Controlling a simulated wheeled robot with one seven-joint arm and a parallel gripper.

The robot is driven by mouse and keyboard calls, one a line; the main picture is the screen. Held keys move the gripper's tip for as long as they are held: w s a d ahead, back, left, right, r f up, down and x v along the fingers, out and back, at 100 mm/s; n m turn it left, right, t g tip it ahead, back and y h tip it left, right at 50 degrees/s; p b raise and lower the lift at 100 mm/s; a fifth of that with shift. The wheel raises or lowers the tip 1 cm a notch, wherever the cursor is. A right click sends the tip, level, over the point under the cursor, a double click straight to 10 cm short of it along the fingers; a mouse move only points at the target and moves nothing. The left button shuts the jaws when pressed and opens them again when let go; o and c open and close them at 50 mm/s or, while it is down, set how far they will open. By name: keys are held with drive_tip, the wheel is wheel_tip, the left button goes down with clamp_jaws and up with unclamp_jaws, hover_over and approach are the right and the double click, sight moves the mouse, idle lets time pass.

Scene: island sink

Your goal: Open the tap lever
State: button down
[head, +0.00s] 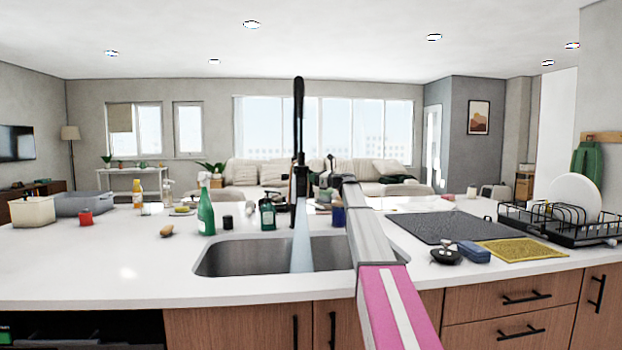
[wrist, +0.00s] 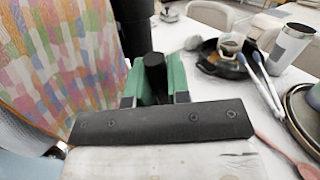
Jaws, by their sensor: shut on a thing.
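The black tap (head: 298,115) stands tall behind the sink (head: 240,262) in the head view. In the wrist view my gripper (wrist: 154,82) has its green fingers shut on either side of a short dark rod, the tap lever (wrist: 155,70). A thick black post, the tap body (wrist: 134,28), rises just behind it. In the head view my arm reaches over the sink's right part to the tap, and the gripper's hold is hard to make out there. A pale bluish column (head: 301,246), which looks like running water, stands below the tap in the sink.
A green spray bottle (head: 206,208) and a dark green bottle (head: 267,214) stand left of the tap. A dish rack (head: 562,222) and a dark mat (head: 440,227) lie right. In the wrist view, a steel tumbler (wrist: 291,46) and a black pan (wrist: 222,62) are right. The left counter front is clear.

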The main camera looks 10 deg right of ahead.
drive_tip(key=c, duration=1.1)
unclamp_jaws()
drive_tip(key=v, duration=1.1)
